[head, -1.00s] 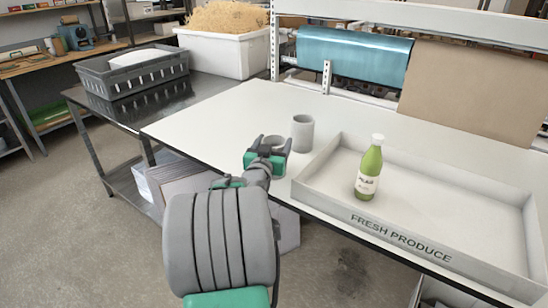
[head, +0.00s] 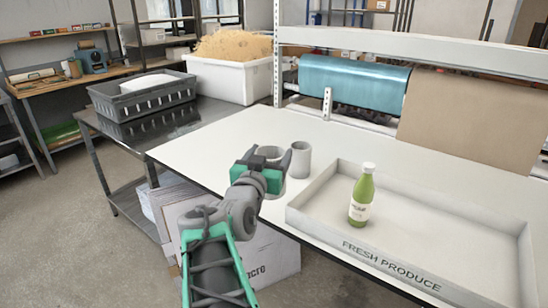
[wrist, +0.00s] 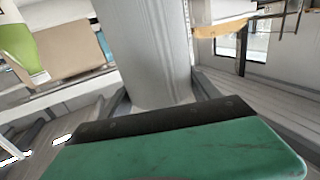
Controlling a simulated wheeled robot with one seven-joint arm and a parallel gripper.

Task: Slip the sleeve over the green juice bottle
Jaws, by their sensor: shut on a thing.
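The green juice bottle (head: 361,200) stands upright, white cap on top, inside the tray marked FRESH PRODUCE (head: 395,272). Its green side also shows at the upper left of the wrist view (wrist: 18,38). My gripper (head: 263,163) is shut on a grey sleeve (head: 270,152), left of the tray and apart from the bottle. In the wrist view the held sleeve (wrist: 148,50) rises between the fingers.
The white table (head: 225,140) is clear behind the tray. The tray's low walls surround the bottle. A blue film roll (head: 352,85) and brown paper (head: 470,105) are at the back. A grey crate (head: 140,100) and a white bin (head: 230,80) stand on the side table.

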